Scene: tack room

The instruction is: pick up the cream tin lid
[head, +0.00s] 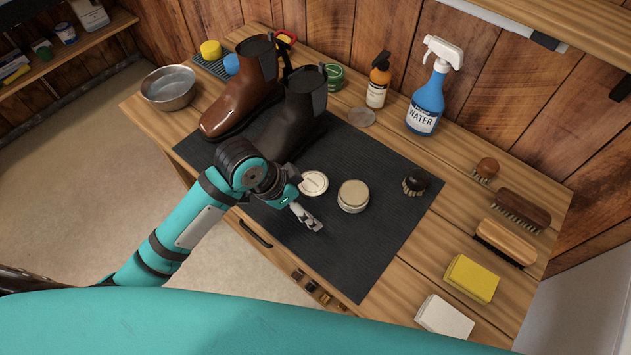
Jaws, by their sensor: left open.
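A round, pale cream tin lid (315,182) lies flat on the dark mat (372,255), in front of the black boot. The squat cream tin (353,196) stands just right of it, apart from it. My left gripper (308,221) is open and empty, low over the mat on the near side of the lid. Its fingers point right and toward the front of the bench. Part of the lid's left edge is close to my wrist in the picture. I cannot tell the fingers' exact height above the mat. My right gripper is out of view.
A brown boot (238,92) and a black boot (297,115) stand behind my left wrist. A small round brush (415,183) sits right of the tin. A blue spray bottle (427,95) and an amber bottle (378,80) stand at the back. The mat's front right is clear.

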